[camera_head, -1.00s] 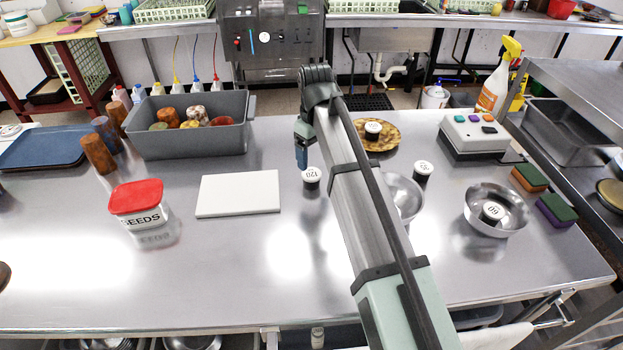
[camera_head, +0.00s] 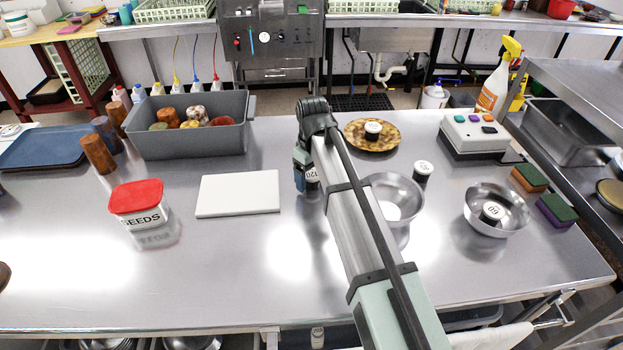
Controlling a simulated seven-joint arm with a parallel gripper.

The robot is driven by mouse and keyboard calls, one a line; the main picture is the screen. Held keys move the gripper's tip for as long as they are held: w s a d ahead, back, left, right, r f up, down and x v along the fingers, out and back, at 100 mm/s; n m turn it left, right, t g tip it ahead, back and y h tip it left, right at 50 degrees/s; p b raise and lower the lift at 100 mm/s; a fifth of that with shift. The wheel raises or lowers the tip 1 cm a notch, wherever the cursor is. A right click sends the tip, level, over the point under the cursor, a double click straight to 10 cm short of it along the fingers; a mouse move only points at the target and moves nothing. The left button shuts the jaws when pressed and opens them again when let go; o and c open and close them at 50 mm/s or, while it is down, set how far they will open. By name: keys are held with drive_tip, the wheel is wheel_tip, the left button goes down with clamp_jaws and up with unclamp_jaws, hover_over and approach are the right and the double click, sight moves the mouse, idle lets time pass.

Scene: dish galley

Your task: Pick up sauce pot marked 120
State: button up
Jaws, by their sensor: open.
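The sauce pot marked 120 (camera_head: 312,174) is a small dark pot with a white top, standing on the steel table right of the white cutting board. My gripper (camera_head: 301,184) is down at its left side, and the arm link above hides part of the pot. The gripper is open. Its fingertips are small here, and I cannot tell whether they touch the pot or stand around it.
Similar pots stand on a brown plate (camera_head: 372,142), on the table (camera_head: 422,171) and in a right-hand steel bowl (camera_head: 497,210). Another steel bowl (camera_head: 396,198) is beside my arm. A white board (camera_head: 238,193) and seeds tub (camera_head: 138,204) lie left. The front middle is clear.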

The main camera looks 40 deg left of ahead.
drive_tip(key=shift+c, duration=0.4)
drive_tip(key=c, duration=0.9)
drive_tip(key=shift+r, duration=0.1)
